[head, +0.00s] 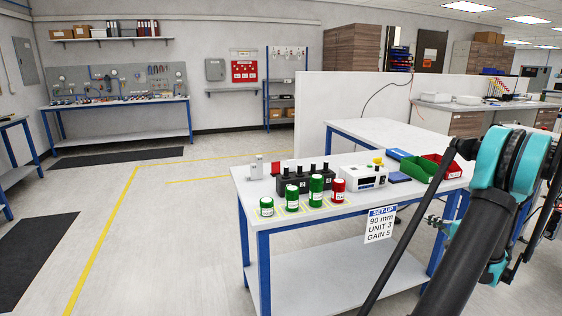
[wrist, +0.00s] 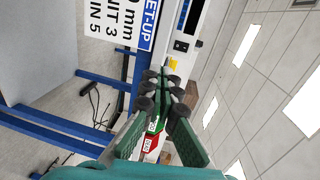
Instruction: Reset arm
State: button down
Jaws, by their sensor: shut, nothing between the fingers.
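My gripper (wrist: 161,80) shows in the wrist view with its two dark green fingers drawn together at the black tips. Nothing is held between them. In the head view my arm, with teal joints and black links, rises at the right side, in front of the workbench's right end. I cannot make out the fingertips clearly there. In the wrist view the scene is turned sideways, and the fingers are in front of the bench's edge and its bins.
A white workbench (head: 330,212) with blue legs holds green and red canisters (head: 316,190), a black block with knobs (head: 293,187), a white instrument (head: 362,180) and green (head: 414,170) and red (head: 452,168) bins. A set-up sign (head: 380,224) hangs in front.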

jog(key=s+a+n+g, duration=0.3)
jog(key=a+g, duration=0.1)
jog(key=a, duration=1)
jog(key=s+a+n+g, duration=0.3)
jog(key=a+g, duration=0.1)
jog(key=a, duration=1)
jog(key=s+a+f+n+g+h, duration=0.1)
jog(key=s+a+f+n, duration=0.1)
jog(key=s, duration=0.5)
jog(key=s+a+f+n+g+h, duration=0.1)
jog(key=s+a+f+n+h, duration=0.1)
jog(key=s, duration=0.5)
jog(key=s+a+f+n+g+h, duration=0.1)
jog(key=s+a+f+n+h, duration=0.1)
jog(key=s+a+n, duration=0.2)
jog(key=s+a, duration=0.1)
jog(key=s, duration=0.2)
jog(key=shift+s+a+f, duration=0.2)
jog(key=shift+s+a, duration=0.1)
jog(key=shift+s, duration=0.1)
